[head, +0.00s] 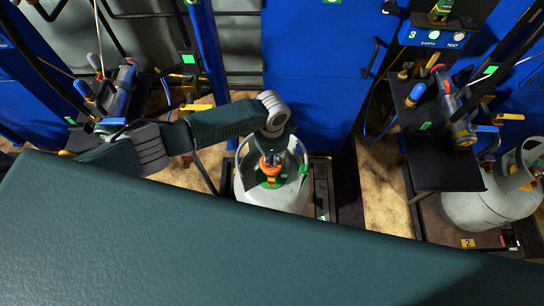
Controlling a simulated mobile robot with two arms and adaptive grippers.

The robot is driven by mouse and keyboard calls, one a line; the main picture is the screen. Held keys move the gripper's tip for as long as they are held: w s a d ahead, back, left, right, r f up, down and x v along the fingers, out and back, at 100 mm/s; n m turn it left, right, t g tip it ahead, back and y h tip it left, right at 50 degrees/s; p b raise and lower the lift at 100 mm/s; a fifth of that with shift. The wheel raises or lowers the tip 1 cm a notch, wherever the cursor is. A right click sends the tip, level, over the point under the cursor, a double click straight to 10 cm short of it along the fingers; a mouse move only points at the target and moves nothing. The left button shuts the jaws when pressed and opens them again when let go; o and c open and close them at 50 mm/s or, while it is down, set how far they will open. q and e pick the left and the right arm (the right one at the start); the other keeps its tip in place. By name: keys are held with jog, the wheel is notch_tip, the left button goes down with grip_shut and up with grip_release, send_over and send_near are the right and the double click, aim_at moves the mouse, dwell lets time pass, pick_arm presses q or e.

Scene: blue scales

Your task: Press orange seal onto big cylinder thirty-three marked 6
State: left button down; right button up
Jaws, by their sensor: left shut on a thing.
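A big light-grey cylinder (265,195) stands upright in the middle of the head view, with a handle collar around its top. My left arm comes in from the left and reaches over it. My left gripper (270,162) points down inside the collar and is shut on the orange seal (268,170). The seal is at the cylinder's valve, over a green part (272,182); I cannot tell whether it is pressed on. The cylinder's number is not readable here. My right gripper is not in view.
Another grey cylinder (490,208) stands at the right on a platform with a yellow plate marked 2 (467,242). Dark stands with filling tools flank the middle at left (118,90) and right (440,170). Blue panels (315,70) stand behind. A large dark green surface fills the foreground.

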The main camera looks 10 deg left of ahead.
pick_arm(q)
jog(key=shift+f, duration=0.3)
jog(key=c, duration=1.7)
grip_release()
jog(key=shift+c, duration=0.2)
jog(key=shift+r, duration=0.1)
